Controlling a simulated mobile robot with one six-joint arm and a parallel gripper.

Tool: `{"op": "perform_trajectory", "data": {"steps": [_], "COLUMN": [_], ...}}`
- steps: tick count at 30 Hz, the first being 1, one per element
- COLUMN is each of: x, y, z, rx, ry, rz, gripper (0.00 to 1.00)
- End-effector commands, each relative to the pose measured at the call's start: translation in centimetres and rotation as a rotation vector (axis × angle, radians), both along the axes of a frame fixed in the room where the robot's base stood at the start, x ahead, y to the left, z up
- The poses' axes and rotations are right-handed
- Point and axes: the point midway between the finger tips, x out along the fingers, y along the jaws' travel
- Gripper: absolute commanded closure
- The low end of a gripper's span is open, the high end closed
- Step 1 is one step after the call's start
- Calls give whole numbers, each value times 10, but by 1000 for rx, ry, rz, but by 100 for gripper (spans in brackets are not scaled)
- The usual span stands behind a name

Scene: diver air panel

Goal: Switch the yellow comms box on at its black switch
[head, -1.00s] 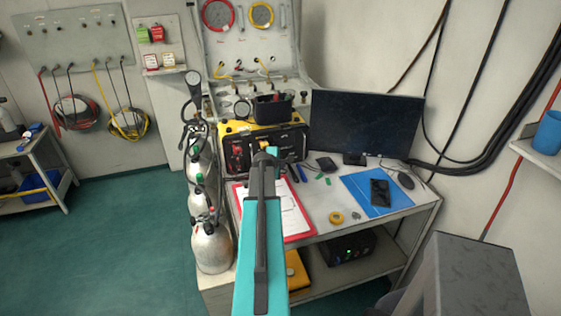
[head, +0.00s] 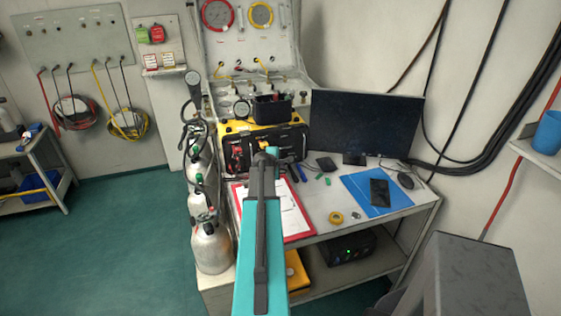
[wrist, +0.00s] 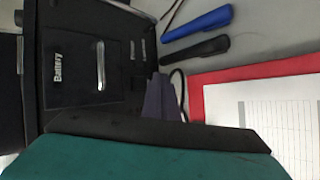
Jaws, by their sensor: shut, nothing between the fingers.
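The yellow comms box (head: 293,131) stands at the back left of the desk, with a yellow top and a dark front panel. In the wrist view its black front (wrist: 75,88) fills the upper left, turned sideways, with a "Battery" label and a silver bar. My gripper (head: 266,158) is in front of the box's front in the head view, where my arm hides part of the panel. In the wrist view my gripper (wrist: 165,98) is shut and empty, its tips close by the front's edge. I cannot tell whether they touch it. I cannot make out the black switch.
A red clipboard (head: 296,235) with paper lies in front of the box. Pens (wrist: 197,24) lie beside it. A black bin (head: 272,108) sits on top of the box. A monitor (head: 365,122) stands to the right, gas cylinders (head: 211,246) to the left.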

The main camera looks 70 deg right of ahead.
Motion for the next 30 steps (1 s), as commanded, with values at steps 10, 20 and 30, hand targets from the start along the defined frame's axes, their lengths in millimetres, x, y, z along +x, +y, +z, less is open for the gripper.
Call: {"op": "perform_trajectory", "data": {"steps": [10, 20, 30], "x": [4, 5, 6], "y": [-5, -6, -7], "z": [-1, -1, -1], "rx": [0, 0, 0], "ry": [-1, -1, -1], "rz": [1, 1, 1], "gripper": [100, 100, 100]}}
